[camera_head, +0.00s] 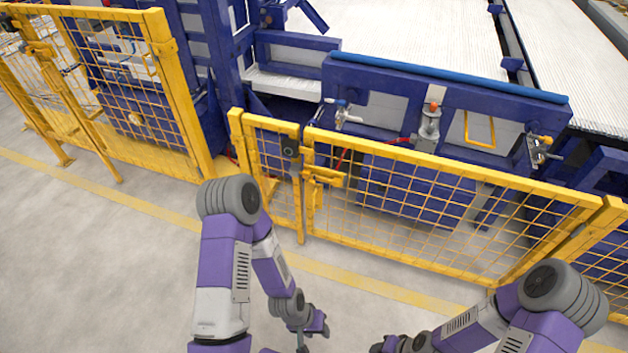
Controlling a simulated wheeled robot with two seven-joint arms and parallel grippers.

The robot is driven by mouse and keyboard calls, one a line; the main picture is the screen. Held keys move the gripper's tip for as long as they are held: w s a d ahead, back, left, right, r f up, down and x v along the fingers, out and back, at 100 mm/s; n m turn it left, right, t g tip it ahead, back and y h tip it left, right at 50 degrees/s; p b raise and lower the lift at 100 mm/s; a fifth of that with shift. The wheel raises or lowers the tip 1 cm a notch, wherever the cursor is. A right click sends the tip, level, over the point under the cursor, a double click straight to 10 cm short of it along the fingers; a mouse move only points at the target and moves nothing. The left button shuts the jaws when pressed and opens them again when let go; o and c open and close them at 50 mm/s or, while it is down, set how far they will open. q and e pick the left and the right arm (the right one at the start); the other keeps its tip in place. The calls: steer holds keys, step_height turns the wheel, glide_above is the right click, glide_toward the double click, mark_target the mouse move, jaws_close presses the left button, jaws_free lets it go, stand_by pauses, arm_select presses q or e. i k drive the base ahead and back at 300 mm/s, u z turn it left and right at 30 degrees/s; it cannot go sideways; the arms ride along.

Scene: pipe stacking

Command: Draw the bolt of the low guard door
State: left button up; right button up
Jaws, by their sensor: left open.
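The low guard door (420,205) is a yellow mesh panel right of centre, standing in line with the fence. Its yellow bolt (326,177) sits near the top of the door's left edge, at the post; whether it is drawn is too small to tell. My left gripper (309,338) is open and empty at the bottom centre, in front of and apart from the door and bolt. My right gripper (398,344) shows only in part at the bottom edge, right of the left one; its jaws cannot be made out.
Tall yellow mesh fencing (130,75) stands at the left. A narrow low panel (270,165) adjoins the door. Behind the door is a blue machine frame (450,95) with a grey cylinder (429,128) with an orange top. The grey floor (100,270) in front is clear, with a yellow line.

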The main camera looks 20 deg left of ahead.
mark_target(312, 182)
steer(key=z, duration=0.2)
steer(key=i, duration=1.05)
steer(key=u, duration=0.35)
